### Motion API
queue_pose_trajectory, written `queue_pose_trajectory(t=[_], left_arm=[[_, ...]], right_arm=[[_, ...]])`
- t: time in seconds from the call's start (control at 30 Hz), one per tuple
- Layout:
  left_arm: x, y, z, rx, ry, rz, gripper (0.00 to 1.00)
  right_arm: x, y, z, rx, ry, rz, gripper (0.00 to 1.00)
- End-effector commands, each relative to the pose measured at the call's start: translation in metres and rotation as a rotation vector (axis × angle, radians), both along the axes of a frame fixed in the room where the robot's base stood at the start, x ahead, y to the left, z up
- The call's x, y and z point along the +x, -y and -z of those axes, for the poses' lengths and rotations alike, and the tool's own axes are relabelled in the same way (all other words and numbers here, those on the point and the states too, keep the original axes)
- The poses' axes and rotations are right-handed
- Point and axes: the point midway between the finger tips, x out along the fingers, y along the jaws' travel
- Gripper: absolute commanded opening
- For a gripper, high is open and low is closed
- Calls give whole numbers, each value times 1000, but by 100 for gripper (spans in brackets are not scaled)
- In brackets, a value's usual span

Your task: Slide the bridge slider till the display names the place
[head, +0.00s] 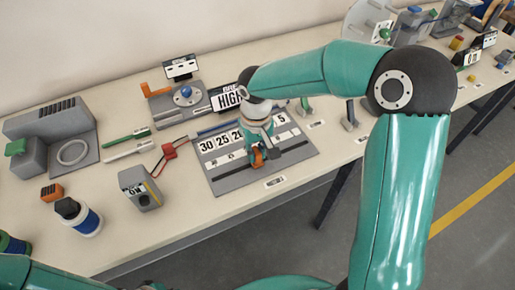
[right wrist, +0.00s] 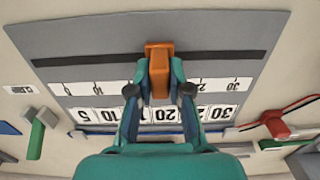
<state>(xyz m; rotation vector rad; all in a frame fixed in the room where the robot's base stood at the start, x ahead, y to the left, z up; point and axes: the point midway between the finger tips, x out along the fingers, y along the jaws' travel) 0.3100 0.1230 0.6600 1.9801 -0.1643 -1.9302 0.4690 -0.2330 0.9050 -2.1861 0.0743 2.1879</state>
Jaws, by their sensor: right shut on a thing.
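The bridge board (head: 222,178) is a grey plate with a dark slot, a printed scale and a row of number cards. The orange slider (head: 257,158) sits part way along the slot; it also shows in the right wrist view (right wrist: 159,72), between the visible 10 and 30 scale marks. My right gripper (right wrist: 159,78) is shut on the slider, one finger on each side. The display (head: 228,98) behind the board reads "HIGH" under a line starting "BRI"; my arm hides its right part. My left gripper is out of view.
Red and black leads (head: 169,151) lie left of the board. A grey meter (head: 139,189) stands at front left. A grey unit with a blue knob (head: 186,94) is behind. Small green and grey parts (right wrist: 38,130) lie beyond the board's end.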

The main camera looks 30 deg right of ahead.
Motion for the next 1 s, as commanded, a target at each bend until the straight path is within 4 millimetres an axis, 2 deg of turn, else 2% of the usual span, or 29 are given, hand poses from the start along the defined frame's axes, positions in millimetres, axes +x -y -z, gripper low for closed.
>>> queue_pose_trajectory(t=[0.4,0.43,0.57,0.87,1.0], left_arm=[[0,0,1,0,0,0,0],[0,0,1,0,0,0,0],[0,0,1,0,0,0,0],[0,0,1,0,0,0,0],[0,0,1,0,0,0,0]], right_arm=[[-2,-1,-1,1,3,13,0],[-2,-1,-1,1,3,13,20],[-2,-1,-1,1,3,14,42],[-2,0,-1,0,1,14,44],[-2,0,-8,0,3,14,44]])
